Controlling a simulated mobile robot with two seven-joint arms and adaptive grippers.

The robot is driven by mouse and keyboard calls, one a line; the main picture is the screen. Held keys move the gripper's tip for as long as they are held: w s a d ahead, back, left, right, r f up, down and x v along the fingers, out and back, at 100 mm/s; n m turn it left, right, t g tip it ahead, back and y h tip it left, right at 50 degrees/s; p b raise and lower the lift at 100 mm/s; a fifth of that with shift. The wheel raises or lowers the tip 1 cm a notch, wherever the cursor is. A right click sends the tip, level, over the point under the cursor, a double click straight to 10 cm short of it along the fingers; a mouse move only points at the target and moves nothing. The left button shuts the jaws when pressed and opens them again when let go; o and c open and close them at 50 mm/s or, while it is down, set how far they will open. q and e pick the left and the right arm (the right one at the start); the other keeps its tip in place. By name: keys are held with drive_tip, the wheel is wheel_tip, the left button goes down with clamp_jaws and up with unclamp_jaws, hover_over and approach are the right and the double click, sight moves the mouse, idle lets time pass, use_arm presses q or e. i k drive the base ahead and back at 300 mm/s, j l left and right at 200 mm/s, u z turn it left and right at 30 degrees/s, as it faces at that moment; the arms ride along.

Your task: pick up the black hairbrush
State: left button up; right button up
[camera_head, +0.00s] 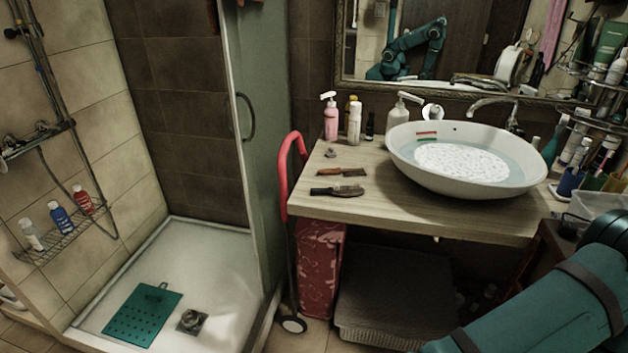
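Neither of my grippers shows. A teal part of my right arm fills the lower right corner, well to the right of the hairbrush. No gripper touches the hairbrush.
A white basin (398,150) of water stands on the counter right of the hairbrush. Bottles, including a pink pump bottle (331,118), stand behind it. A red curved handle (284,170) rises at the counter's left edge. The glass shower door (262,100) stands further left.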

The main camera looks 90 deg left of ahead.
sight(344, 191)
drive_tip(key=u, duration=2.85)
